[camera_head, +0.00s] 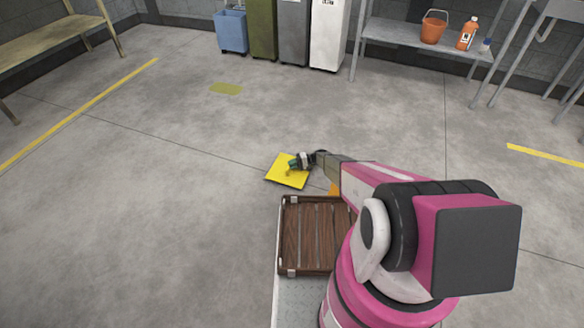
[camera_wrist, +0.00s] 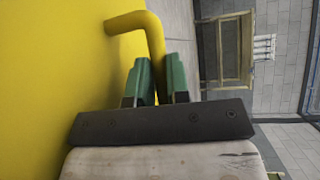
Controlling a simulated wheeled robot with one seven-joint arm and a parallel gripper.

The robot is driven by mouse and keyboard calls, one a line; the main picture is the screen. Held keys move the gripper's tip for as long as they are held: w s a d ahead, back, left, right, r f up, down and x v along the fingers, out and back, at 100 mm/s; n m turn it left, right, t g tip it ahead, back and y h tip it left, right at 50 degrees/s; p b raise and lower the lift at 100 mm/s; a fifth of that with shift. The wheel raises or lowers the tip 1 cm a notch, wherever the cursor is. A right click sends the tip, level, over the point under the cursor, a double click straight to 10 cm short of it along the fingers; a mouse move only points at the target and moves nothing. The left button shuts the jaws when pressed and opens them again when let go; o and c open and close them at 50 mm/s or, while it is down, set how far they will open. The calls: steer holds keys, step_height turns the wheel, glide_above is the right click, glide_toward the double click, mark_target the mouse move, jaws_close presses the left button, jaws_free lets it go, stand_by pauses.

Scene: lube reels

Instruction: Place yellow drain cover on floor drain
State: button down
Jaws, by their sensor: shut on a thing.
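The yellow drain cover (camera_head: 288,177) is a flat square plate near the middle of the head view. In the wrist view its broad yellow face (camera_wrist: 60,70) fills the left side, and its bent yellow handle (camera_wrist: 150,30) rises between the green fingers. My gripper (camera_head: 296,164) is shut on that handle; its fingers also show in the wrist view (camera_wrist: 157,72). I cannot tell whether the plate is above the floor or touching it. I cannot make out a floor drain in either view.
A dull yellow patch (camera_head: 226,89) marks the floor further back. A brown slatted tray (camera_head: 316,236) is in front of me. Bins (camera_head: 263,32) and a metal shelf (camera_head: 395,31) stand at the back, a bench (camera_head: 50,42) at left. The floor around the cover is clear.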

steer(key=shift+f, duration=0.75)
steer(key=c, duration=1.1)
jaws_free()
steer(key=shift+f, duration=0.15)
